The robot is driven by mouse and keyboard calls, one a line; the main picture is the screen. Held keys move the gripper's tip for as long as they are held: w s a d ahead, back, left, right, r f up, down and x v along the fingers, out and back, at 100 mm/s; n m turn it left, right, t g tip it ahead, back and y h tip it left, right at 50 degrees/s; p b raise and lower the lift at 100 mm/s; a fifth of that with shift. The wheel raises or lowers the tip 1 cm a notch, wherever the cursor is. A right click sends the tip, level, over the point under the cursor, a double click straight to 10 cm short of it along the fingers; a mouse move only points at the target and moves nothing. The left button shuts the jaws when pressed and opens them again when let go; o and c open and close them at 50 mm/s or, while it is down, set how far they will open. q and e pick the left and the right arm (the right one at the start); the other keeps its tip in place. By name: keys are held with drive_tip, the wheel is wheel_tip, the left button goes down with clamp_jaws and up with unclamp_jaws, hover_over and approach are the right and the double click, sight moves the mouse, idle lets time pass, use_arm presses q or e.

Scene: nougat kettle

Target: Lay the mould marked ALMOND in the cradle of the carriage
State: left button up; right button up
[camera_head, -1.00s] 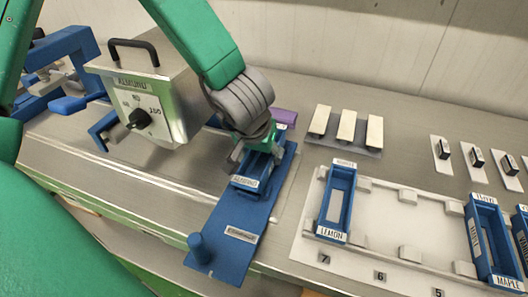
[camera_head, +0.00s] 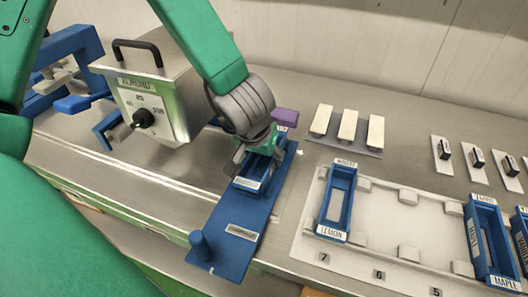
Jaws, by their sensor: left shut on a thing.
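The ALMOND mould, a blue open trough with a white label (camera_head: 247,184), sits on the blue carriage (camera_head: 226,225), lengthwise along it, toward its back half. My left gripper (camera_head: 258,150) is shut on the mould from above, near its far end. The gripper hides the mould's far part, so I cannot tell if the mould is fully down in the cradle. The carriage has a label plate and an upright blue peg (camera_head: 198,246) at its near end. My right gripper is not in view.
A steel kettle (camera_head: 160,90) marked ALMOND, with a dial and black handle, stands left of my gripper. A white tray (camera_head: 385,238) to the right holds the LEMON mould (camera_head: 337,202) and others. A rack with three pale bars (camera_head: 347,126) stands behind. A purple block (camera_head: 285,116) is behind the carriage.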

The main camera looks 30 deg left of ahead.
use_arm(q)
drive_tip(key=o, duration=1.9)
wheel_tip(320, 180, up, 8)
drive_tip(key=p, duration=0.9)
